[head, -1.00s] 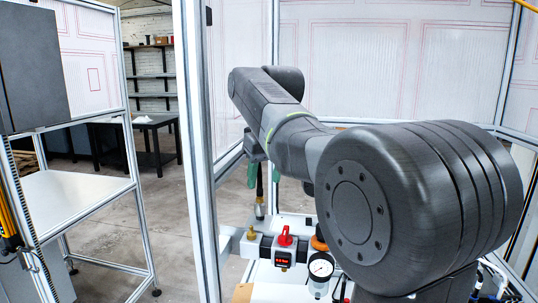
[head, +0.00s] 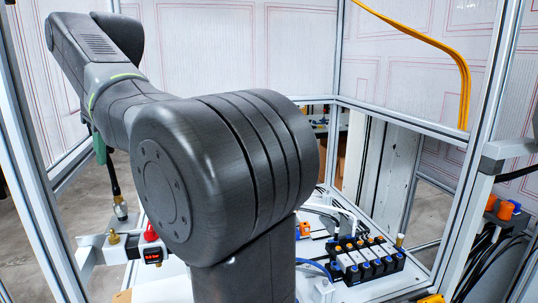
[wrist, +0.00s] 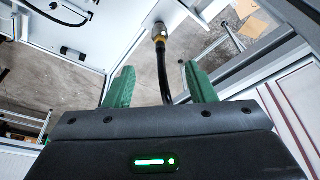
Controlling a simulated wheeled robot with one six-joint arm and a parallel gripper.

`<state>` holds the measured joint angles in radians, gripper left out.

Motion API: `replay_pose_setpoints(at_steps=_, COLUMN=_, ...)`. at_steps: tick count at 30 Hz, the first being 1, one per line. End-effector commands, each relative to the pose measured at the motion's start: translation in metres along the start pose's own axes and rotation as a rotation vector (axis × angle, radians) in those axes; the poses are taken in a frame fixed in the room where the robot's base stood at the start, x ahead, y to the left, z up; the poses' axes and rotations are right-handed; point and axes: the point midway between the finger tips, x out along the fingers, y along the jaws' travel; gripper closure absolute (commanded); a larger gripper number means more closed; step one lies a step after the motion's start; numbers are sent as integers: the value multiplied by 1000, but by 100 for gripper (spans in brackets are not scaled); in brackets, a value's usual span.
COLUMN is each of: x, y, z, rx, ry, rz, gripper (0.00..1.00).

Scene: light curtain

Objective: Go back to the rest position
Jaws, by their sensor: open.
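My gripper (wrist: 158,66) is open, with its two green fingers apart in the wrist view. A black hose (wrist: 166,80) runs through the gap between them, with clear space to each finger. The hose ends in a brass and pale connector (wrist: 159,33) beyond the fingertips. In the head view my gripper (head: 99,155) is partly hidden behind my arm at the left, and one green finger shows. The hose (head: 112,175) hangs below it, its connector (head: 120,208) low beside the white bench equipment. I cannot tell whether the connector is joined to anything.
A red digital gauge (head: 152,255) and a brass fitting (head: 113,238) stand near the hose. A valve block (head: 365,262) sits on the right of the bench. Aluminium frame posts (head: 480,150) and pale panels (head: 225,45) enclose the area. A yellow cable (head: 445,45) hangs at upper right.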

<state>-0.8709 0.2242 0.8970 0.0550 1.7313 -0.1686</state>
Motion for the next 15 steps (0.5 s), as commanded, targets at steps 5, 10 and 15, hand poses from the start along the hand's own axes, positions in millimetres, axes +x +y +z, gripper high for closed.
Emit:
replay_pose_setpoints(at_steps=5, x=32, y=0, z=1, rx=0, ry=-4, rz=-1, gripper=50)
replay_pose_setpoints(at_steps=10, x=66, y=0, z=1, rx=0, ry=-4, rz=-1, gripper=50)
replay_pose_setpoints(at_steps=15, x=98, y=0, z=0, rx=-1, ry=-5, rz=-1, gripper=50)
